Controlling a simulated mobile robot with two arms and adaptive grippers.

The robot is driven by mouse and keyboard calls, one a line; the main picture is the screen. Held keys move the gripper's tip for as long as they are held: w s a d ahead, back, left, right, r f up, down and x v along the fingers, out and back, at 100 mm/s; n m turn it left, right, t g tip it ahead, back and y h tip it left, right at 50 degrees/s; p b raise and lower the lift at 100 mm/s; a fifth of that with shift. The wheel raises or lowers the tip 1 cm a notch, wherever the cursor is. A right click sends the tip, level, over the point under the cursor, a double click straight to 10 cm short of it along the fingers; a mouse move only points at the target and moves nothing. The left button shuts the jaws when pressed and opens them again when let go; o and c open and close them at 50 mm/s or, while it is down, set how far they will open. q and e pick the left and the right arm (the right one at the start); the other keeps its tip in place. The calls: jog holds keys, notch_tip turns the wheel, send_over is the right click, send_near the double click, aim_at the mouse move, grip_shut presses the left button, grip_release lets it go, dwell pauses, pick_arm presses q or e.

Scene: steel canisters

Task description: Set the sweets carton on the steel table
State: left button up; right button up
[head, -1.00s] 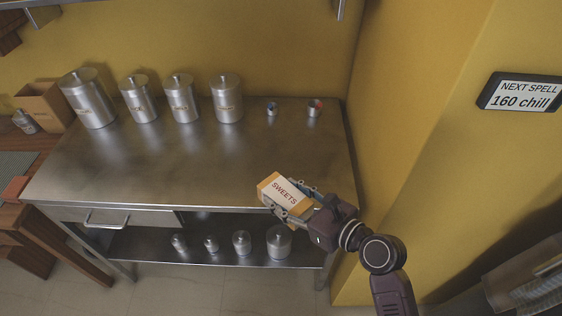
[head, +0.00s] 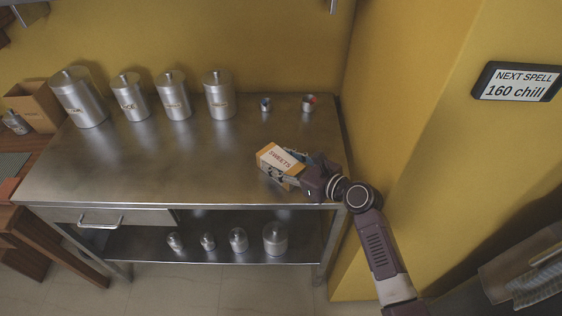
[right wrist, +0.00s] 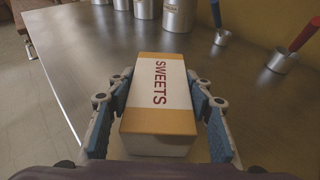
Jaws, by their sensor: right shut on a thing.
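The sweets carton (head: 281,160) is a white and orange box with SWEETS on its top. My right gripper (head: 296,170) is shut on it, over the front right part of the steel table (head: 190,165). In the right wrist view the carton (right wrist: 160,95) lies between the two blue-padded fingers of the gripper (right wrist: 160,112), its long side pointing away from me. I cannot tell whether the carton's underside touches the table. My left gripper is not in view.
Several steel canisters (head: 220,98) stand along the back of the table. Two small cups (head: 308,104) stand at the back right. Smaller canisters (head: 275,239) stand on the lower shelf. The table's middle is clear. A yellow wall (head: 400,130) rises on the right.

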aim_at(285, 163)
jog(key=o, duration=1.4)
jog(key=shift+f, duration=0.1)
jog(key=shift+s, duration=0.1)
jog(key=v, duration=0.7)
jog(key=shift+s+d+r, duration=0.1)
jog(key=shift+d+r, duration=0.05)
jog(key=shift+r, duration=0.1)
